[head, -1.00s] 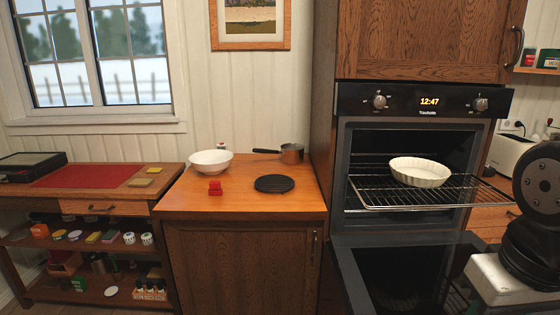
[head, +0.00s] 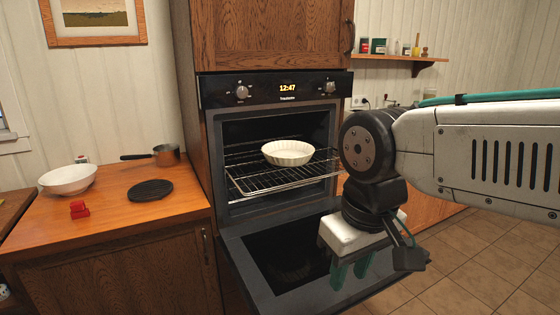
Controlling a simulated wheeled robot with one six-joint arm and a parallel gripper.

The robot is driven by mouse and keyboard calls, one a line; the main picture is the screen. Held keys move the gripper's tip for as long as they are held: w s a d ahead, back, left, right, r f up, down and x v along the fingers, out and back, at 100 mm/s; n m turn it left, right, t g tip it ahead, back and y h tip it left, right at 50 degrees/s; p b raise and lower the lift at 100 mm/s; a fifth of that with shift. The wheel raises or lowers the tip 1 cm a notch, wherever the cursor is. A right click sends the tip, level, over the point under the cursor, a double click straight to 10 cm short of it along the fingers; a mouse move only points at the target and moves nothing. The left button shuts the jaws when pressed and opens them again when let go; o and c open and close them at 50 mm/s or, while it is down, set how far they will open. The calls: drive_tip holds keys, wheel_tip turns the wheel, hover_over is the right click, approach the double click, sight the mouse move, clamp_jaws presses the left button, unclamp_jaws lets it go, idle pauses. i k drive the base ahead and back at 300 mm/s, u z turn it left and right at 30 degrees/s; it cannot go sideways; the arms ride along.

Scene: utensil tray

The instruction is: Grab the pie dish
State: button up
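The pie dish (head: 288,153) is white and round with a fluted rim. It sits upright on the wire rack (head: 262,183) inside the open oven, toward the rack's right side. My gripper (head: 350,271) hangs down over the right part of the lowered oven door, to the right of and nearer than the dish. Two green fingers show under its white body, with a gap between them. It is apart from the dish, and nothing shows between the fingers. The fingertips are partly hard to make out against the dark door.
The oven door (head: 240,252) is folded down in front of the oven. A counter at left holds a white bowl (head: 68,180), a red object (head: 79,209), a black trivet (head: 150,190) and a saucepan (head: 166,155). Tiled floor (head: 480,268) is clear at right.

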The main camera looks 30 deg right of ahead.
sight(282, 153)
drive_tip(key=z, duration=0.5)
drive_tip(key=k, duration=1.05)
drive_tip(key=u, duration=0.45)
drive_tip(key=i, duration=1.55)
drive_tip(key=z, duration=0.7)
